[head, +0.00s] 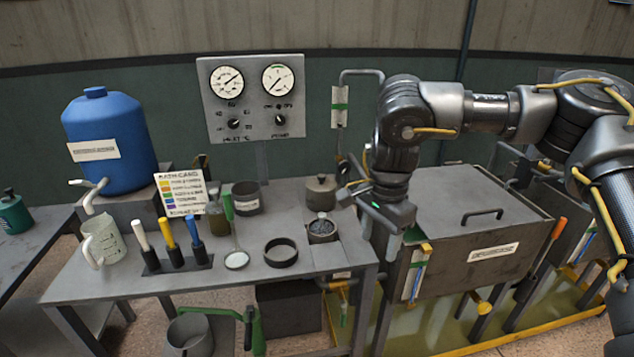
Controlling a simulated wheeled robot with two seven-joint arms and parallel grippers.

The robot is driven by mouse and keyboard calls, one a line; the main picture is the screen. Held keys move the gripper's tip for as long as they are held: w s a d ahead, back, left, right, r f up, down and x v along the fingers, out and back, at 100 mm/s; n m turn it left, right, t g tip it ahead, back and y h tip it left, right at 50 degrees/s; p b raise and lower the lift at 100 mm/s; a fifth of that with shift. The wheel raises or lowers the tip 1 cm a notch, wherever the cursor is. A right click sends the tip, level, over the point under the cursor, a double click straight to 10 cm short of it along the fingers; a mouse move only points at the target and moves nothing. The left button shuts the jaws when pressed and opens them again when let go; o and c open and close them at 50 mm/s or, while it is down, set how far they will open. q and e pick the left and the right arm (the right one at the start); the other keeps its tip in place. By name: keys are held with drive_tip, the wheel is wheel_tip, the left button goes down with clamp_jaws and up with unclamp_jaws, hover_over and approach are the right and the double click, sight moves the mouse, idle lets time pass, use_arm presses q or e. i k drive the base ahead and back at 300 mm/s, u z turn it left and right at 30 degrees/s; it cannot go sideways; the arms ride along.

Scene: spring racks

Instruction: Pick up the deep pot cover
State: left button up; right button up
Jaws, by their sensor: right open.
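A grey pot with a lid (321,183) and a small dark knob on top stands at the back right of the grey bench (215,280). This lid looks like the deep pot cover, and it sits on its pot. My right gripper (378,222) hangs from the arm coming in from the right. It is open, just right of the lidded pot near the bench's right edge, apart from the lid. Its fingers are partly hard to make out against the tank. My left gripper is out of view.
An open pot with dark contents (322,232), a dark ring (281,252) and a dark round container (246,198) stand near the lidded pot. A gauge panel (254,98) rises behind. A large lidded tank (470,212) stands to the right, close under my right arm.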

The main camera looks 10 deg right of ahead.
sight(321, 189)
drive_tip(key=i, duration=1.55)
